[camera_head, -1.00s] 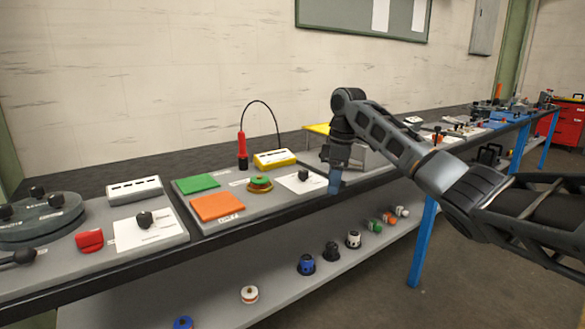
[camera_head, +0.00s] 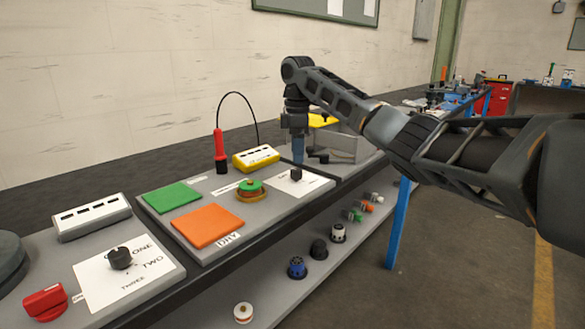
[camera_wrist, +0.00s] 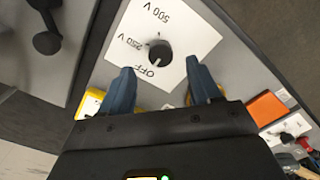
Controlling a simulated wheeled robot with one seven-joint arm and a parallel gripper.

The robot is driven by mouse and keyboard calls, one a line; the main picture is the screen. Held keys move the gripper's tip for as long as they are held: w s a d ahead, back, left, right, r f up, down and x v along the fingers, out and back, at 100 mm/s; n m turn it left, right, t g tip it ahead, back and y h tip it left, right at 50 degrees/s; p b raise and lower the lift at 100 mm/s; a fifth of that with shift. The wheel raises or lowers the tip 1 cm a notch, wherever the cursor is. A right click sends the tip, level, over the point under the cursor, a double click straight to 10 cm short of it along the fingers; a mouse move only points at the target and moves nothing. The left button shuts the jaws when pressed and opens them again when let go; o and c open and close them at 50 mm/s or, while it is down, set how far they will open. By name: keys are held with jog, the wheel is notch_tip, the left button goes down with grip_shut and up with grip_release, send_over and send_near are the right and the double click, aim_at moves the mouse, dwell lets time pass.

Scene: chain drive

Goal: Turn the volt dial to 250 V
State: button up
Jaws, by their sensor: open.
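The volt dial is a black knob (camera_wrist: 159,53) on a white card (camera_wrist: 188,32) printed OFF, 250 V and 500 V, seen upside down in the wrist view. I cannot tell for certain which mark it points at. In the head view the dial (camera_head: 295,174) stands at the right of the grey panel with the coloured pads. My gripper (camera_wrist: 158,76) is open and empty, its blue fingers on either side of the dial in the picture, apart from it. In the head view my gripper (camera_head: 298,158) is just above and behind the dial.
A grey fixture with a black lever (camera_head: 318,157) is close on the right. The bench's front edge is near the dial.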

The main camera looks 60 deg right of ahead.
aim_at(297, 170)
notch_tip(297, 170, down, 6)
jog(key=shift+r, duration=0.1)
jog(key=shift+c, duration=0.2)
jog(key=c, duration=1)
